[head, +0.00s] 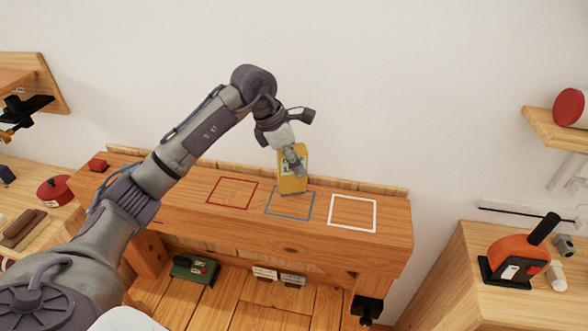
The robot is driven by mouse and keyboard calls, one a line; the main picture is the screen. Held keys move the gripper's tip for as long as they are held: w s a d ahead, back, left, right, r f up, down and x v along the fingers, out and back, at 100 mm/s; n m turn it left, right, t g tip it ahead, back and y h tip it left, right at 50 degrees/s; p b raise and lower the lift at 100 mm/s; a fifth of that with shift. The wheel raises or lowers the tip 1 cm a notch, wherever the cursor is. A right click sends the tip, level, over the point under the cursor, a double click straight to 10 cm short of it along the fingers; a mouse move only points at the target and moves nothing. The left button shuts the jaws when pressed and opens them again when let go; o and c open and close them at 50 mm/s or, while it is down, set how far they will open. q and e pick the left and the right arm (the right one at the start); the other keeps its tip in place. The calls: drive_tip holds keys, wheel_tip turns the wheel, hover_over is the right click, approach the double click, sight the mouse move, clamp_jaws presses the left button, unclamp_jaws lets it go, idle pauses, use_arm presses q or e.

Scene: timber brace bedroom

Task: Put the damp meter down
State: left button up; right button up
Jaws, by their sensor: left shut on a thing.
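The damp meter, a yellow upright block with a pale label (292,184), is at the far edge of the blue outlined square (282,215) on the wooden bench. My left gripper (294,163) is shut on it from the front and above. The gripper hides part of its face. I cannot tell whether its bottom touches the bench or is just above it. My right gripper is out of view.
A red outlined square (220,207) lies to the left on the bench (390,226) and a white outlined square (352,228) to the right; both are empty. An orange tool (518,259) stands on the right cabinet.

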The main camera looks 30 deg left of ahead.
sight(294, 175)
use_arm(q)
drive_tip(key=shift+w+a+f, duration=0.15)
drive_tip(key=shift+a+f, duration=0.05)
drive_tip(key=shift+a, duration=0.05)
wheel_tip(294, 175, down, 3)
drive_tip(key=shift+f+p, duration=0.1)
drive_tip(key=shift+p, duration=0.7)
drive_tip(key=shift+f, duration=0.6)
drive_tip(key=o, duration=1.1)
drive_tip(key=shift+o, duration=0.2)
